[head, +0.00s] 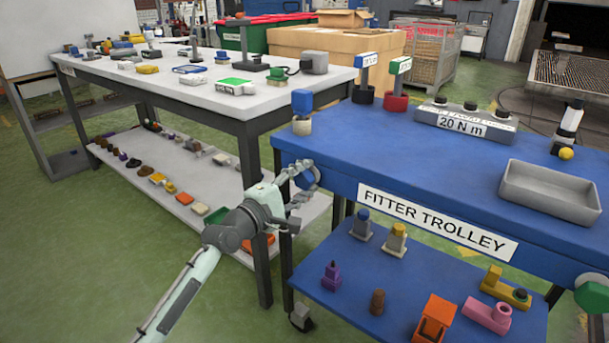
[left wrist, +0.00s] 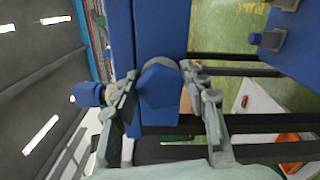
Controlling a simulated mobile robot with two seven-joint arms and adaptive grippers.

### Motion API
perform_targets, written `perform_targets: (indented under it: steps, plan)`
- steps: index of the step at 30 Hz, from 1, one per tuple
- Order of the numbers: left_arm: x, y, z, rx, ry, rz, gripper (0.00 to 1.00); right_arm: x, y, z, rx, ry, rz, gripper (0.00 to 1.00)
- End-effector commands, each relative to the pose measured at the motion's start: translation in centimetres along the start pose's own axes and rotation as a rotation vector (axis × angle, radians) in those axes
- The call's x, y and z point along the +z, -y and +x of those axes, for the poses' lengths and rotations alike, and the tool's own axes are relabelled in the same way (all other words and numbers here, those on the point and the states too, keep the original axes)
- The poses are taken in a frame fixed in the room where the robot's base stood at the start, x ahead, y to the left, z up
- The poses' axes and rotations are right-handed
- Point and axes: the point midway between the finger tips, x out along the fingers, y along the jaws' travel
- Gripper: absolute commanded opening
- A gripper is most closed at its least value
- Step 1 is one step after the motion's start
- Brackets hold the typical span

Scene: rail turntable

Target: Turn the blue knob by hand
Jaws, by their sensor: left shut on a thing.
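The blue knob (head: 305,181) sits on the front edge of the blue fitter trolley (head: 430,150), near its left corner. It also shows in the left wrist view (left wrist: 158,86) as a faceted blue block on a grey round base. My left gripper (head: 301,177) reaches it from the front left and is shut on it. In the left wrist view the two fingers of the left gripper (left wrist: 160,76) lie on either side of the knob. The fingers partly hide the knob in the head view. My right gripper is not in view.
A green knob (head: 592,294) is at the trolley's right front. A blue-topped part (head: 302,104) stands on the top's left corner, above my gripper. A grey tray (head: 549,191) lies at the right. The lower shelf (head: 361,292) holds several fittings. A white-topped bench (head: 190,82) stands left.

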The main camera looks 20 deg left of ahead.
Motion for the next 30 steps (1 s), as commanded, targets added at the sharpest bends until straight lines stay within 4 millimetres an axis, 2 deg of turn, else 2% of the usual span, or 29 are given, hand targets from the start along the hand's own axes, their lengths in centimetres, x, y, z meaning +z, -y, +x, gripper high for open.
perform_targets:
  steps: [18, 30]
  plan:
    - [0.0, 0.1, 0.0, -0.001, 0.001, 0.577, 0.14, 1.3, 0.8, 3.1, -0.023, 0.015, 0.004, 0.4]
    - [-0.1, 0.2, 0.0, -0.001, 0.001, 0.822, 0.14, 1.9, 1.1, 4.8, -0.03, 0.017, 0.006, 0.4]
